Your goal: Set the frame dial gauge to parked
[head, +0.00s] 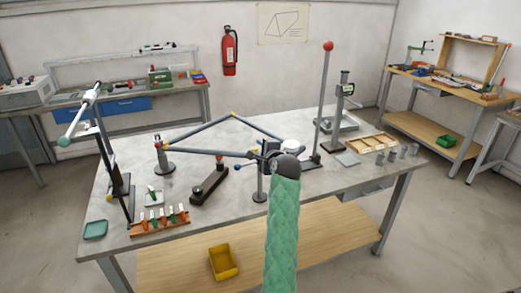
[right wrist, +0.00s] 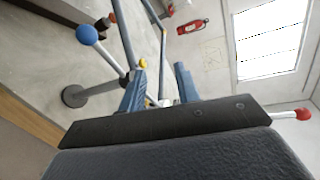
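A frame of dark tubes (head: 190,151) with yellow joints lies over the grey workbench (head: 225,220), held on posts. A pale round part (head: 289,146) shows just behind my right wrist. It may be the dial gauge, but its face and setting cannot be read. My right gripper (right wrist: 160,88) reaches in among the tubes near the frame's right end. In the right wrist view its two blue fingers stand apart, with a frame tube and yellow joint (right wrist: 142,63) beyond them. A blue-knobbed lever (right wrist: 87,34) on a post stands to their left. My left gripper is not in view.
A tall rod with a red knob (head: 328,46) and a height gauge (head: 344,88) stand to the right. A wooden tray (head: 373,143), a rack of coloured handles (head: 160,221) and a dark block (head: 209,186) are on the bench. A yellow bin (head: 223,262) sits below.

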